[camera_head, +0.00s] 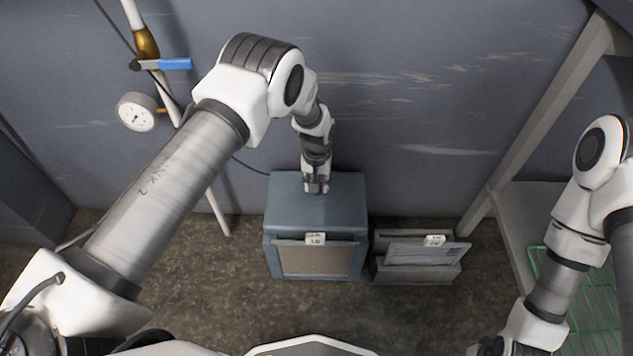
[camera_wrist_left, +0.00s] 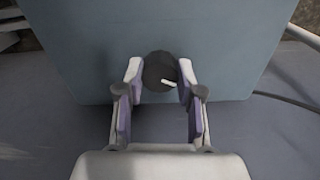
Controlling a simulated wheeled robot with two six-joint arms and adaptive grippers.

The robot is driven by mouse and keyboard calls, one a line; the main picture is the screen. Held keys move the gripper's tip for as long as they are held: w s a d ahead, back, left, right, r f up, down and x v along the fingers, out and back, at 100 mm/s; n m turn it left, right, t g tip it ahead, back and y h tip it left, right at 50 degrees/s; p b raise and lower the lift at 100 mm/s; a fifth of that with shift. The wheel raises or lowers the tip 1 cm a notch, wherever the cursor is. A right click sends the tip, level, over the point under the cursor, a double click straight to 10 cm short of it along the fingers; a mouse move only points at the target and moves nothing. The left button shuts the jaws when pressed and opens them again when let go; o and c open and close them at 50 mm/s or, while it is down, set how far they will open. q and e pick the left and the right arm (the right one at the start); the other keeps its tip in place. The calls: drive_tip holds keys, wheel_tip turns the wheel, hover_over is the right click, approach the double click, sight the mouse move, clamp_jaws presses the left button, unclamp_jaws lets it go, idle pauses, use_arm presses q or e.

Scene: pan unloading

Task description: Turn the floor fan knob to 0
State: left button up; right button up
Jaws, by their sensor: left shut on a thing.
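The floor fan (camera_head: 316,215) is a blue-grey box on the floor by the wall, with a tan grille on its front. Its knob (camera_wrist_left: 160,71) is round and black, with a white pointer mark that points to the right and slightly down in the left wrist view. My left gripper (camera_head: 316,190) is over the fan's top. In the left wrist view its fingers (camera_wrist_left: 159,82) are on both sides of the knob, shut on it. The knob is hidden in the head view. My right gripper (camera_head: 488,347) is at the bottom edge, partly cut off, its fingers unclear.
A grey bin (camera_head: 416,272) with papers stands right of the fan. A pipe with a blue-handled valve (camera_head: 172,64) and a pressure gauge (camera_head: 137,112) is on the left wall. A shelf with a green wire rack (camera_head: 590,300) is at the right.

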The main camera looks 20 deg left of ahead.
use_arm(q)
drive_tip(key=shift+n, duration=0.6)
drive_tip(key=o, duration=1.2)
drive_tip(key=shift+c, duration=0.2)
wheel_tip(320, 180, up, 12)
